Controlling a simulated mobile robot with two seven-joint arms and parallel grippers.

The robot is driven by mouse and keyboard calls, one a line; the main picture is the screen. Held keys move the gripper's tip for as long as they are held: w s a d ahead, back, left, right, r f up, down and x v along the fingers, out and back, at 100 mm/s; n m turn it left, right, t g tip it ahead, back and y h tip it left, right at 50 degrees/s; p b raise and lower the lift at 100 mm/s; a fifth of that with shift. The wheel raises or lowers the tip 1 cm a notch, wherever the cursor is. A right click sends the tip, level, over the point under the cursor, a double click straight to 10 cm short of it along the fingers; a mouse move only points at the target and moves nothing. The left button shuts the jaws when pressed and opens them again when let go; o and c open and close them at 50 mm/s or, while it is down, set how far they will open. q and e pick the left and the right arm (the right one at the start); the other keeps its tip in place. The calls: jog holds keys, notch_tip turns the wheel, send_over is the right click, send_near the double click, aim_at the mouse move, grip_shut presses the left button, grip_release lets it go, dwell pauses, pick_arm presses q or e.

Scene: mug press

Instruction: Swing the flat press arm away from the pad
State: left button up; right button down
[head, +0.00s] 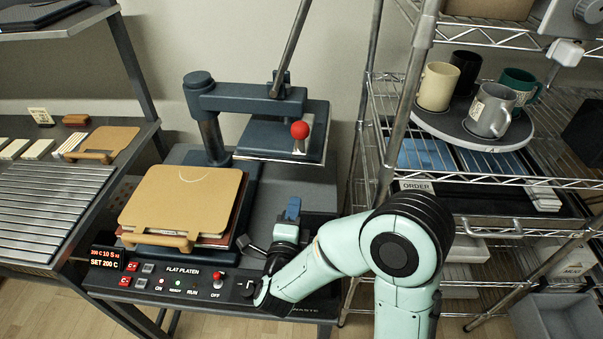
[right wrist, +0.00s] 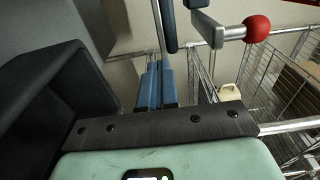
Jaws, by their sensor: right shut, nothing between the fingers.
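The flat press has a dark blue-grey arm (head: 245,100) that reaches right from its post (head: 207,125). Its upper plate (head: 262,143) hangs over the base, to the right of and behind the pad's place. A red knob (head: 299,130) sits on the plate's front right; it also shows in the right wrist view (right wrist: 257,28). A tan board with a handle (head: 180,200) lies over the pad, hiding most of it. My right gripper (head: 293,208) points up in front of the plate, below the knob and apart from it. Its blue fingers (right wrist: 155,85) are shut and empty.
A wire rack (head: 470,185) with mugs on a round tray (head: 430,123) stands close on the right. A slatted table (head: 45,210) is on the left. A long lever (head: 292,45) rises from the press arm.

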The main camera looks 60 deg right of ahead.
aim_at(303, 165)
jog(key=x, duration=1.1)
jog(key=shift+w+d, duration=0.25)
jog(key=shift+d, duration=0.1)
pick_arm(q)
jog(key=shift+w+a+f, duration=0.2)
jog(key=shift+w+f, duration=0.15)
jog(key=shift+w, duration=0.05)
jog(key=shift+b, duration=0.3)
